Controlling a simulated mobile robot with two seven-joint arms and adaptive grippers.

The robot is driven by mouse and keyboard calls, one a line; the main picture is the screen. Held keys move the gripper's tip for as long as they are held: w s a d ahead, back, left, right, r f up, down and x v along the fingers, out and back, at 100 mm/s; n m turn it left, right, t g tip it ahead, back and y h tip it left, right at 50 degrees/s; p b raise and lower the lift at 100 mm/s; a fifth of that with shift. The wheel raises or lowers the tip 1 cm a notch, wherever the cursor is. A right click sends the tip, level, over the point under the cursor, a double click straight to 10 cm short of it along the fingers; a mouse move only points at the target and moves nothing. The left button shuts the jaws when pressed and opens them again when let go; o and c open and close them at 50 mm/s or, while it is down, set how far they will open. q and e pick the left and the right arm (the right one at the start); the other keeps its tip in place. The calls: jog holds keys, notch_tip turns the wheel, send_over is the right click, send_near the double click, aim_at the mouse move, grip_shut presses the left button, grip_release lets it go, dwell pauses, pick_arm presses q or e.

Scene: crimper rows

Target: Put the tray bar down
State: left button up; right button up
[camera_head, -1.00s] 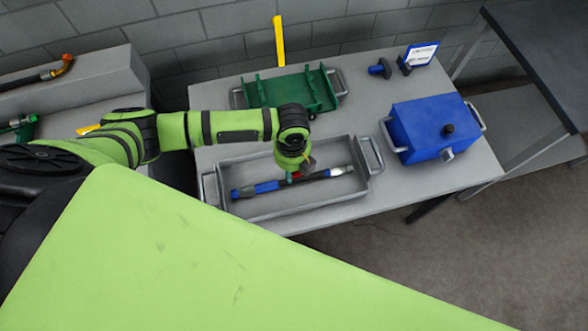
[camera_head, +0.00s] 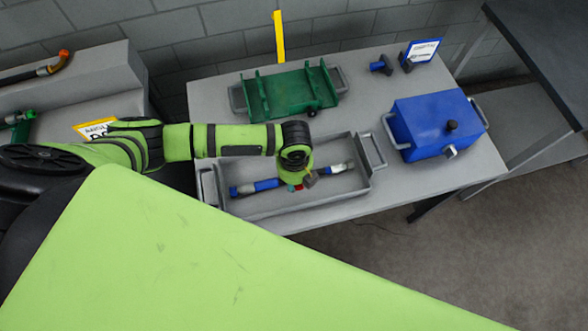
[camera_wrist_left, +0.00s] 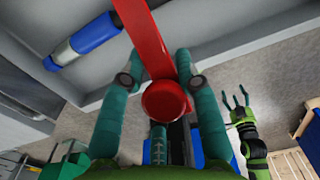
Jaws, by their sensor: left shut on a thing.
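My left gripper (camera_head: 299,185) is low over the long grey tray (camera_head: 207,187) on the table. In the left wrist view its teal fingers (camera_wrist_left: 164,82) are shut on a red bar (camera_wrist_left: 149,38) with a round end. Only a small bit of red shows beside the gripper in the head view. A blue, black and silver bar (camera_head: 256,187) lies in the tray, its middle hidden by my gripper. It also shows in the left wrist view (camera_wrist_left: 90,35). I cannot tell whether the red bar joins it. My right gripper (camera_wrist_left: 240,97) shows small in the wrist view, fingers apart.
A green tray rack (camera_head: 285,95) stands behind the grey tray. A blue box (camera_head: 428,130) with grey handles stands at the right. A small sign (camera_head: 421,53) and a blue-black fitting (camera_head: 381,67) are at the back. The table's front right is clear.

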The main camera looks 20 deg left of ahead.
aim_at(297, 203)
pick_arm(q)
jog(key=shift+s+d+f+b, duration=0.3)
jog(key=shift+s+f+b, duration=0.15)
jog(key=shift+f, duration=0.5)
jog(key=shift+s+d+f+b, duration=0.3)
jog(key=shift+f+b, duration=0.1)
jog(key=shift+f, duration=0.5)
jog(key=shift+s+d+f+b, duration=0.3)
jog(key=shift+s+f+b, duration=0.15)
jog(key=shift+f, duration=0.5)
jog(key=o, duration=0.9)
jog(key=shift+o, duration=0.2)
jog(key=shift+w, duration=0.1)
